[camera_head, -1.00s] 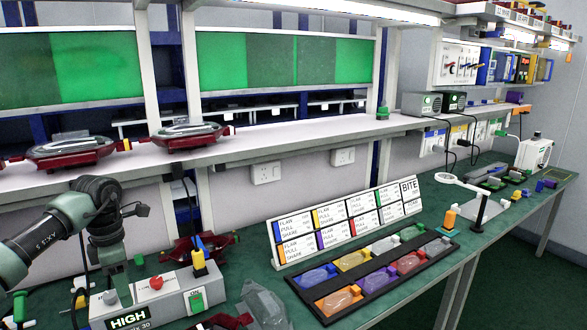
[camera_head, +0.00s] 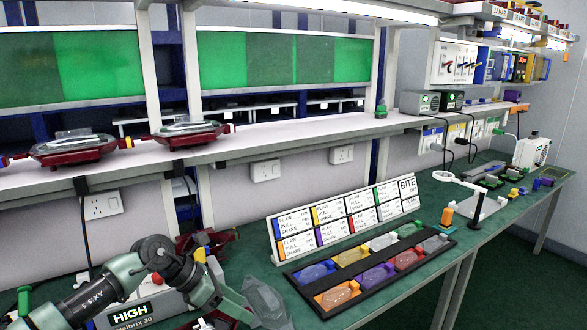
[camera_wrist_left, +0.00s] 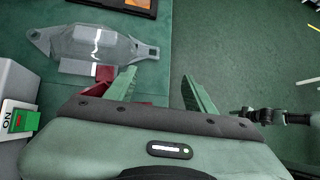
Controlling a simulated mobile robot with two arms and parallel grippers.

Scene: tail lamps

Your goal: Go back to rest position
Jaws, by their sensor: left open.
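My left arm comes in low from the left in the head view, and its gripper (camera_head: 238,308) is near the bottom edge, beside a clear lamp lens (camera_head: 264,298). In the left wrist view the two green fingers (camera_wrist_left: 163,88) are spread apart with nothing between them. The clear lens (camera_wrist_left: 92,44) lies on the green table ahead of the left finger. A dark red part (camera_wrist_left: 104,77) shows just beside that finger, partly hidden by it. My right gripper is not seen.
A black tray (camera_head: 372,290) with coloured compartments of lenses and a white label rack (camera_head: 345,222) stand to the right. Red lamps (camera_head: 72,148) sit on the shelf.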

